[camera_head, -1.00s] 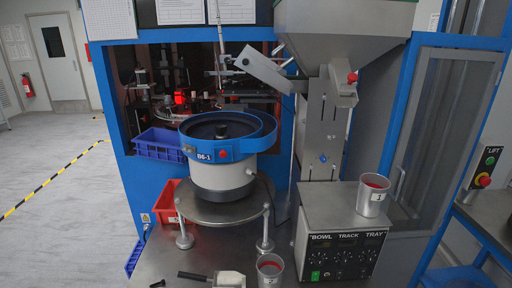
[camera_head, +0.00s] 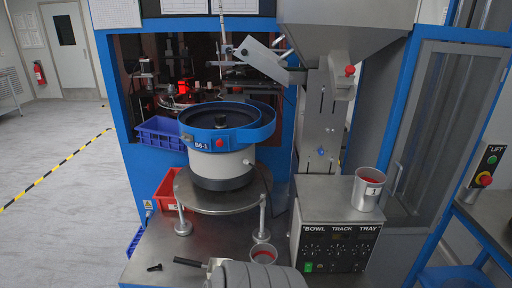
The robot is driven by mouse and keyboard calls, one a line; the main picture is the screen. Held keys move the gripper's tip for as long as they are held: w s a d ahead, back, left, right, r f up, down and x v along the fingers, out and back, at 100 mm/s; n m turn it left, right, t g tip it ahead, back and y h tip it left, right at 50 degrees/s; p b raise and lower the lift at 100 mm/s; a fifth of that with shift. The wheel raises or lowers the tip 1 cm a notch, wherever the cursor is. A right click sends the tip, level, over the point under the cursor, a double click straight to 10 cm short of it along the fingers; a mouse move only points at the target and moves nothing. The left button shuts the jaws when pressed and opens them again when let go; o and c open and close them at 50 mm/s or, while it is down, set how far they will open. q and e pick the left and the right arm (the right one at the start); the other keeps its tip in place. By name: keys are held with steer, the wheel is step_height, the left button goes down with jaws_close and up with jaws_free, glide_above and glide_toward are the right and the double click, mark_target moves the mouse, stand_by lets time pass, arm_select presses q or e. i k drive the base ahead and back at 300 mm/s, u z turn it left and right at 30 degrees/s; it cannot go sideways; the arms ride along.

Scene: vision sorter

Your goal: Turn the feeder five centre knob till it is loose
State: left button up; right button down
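The bowl feeder stands on a round metal plate (camera_head: 225,200) on legs, with a blue rim (camera_head: 258,133) and a white drum (camera_head: 215,165). Its label looks like B6-1 or B5-1; the print is too small to be sure. The black centre knob (camera_head: 220,121) stands up in the middle of the dark bowl. A red button (camera_head: 220,143) is on the bowl's front. Neither gripper's fingers can be made out. A grey ribbed shape, probably part of my arm, shows at the bottom middle, well below the knob, and nothing touches the knob.
A metal chute (camera_head: 262,54) and hopper (camera_head: 345,25) rise behind and right. A control box (camera_head: 308,232) carries a cup marked 1 (camera_head: 369,188). Another cup (camera_head: 263,254), a black handle (camera_head: 188,262) and a black bolt (camera_head: 154,268) lie in front. Blue (camera_head: 160,144) and red bins are left.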

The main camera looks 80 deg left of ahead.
mark_target(220, 119)
steer(key=i, duration=0.4)
steer(key=u, duration=5.4)
steer(key=i, duration=1.1)
steer(key=z, duration=3.45)
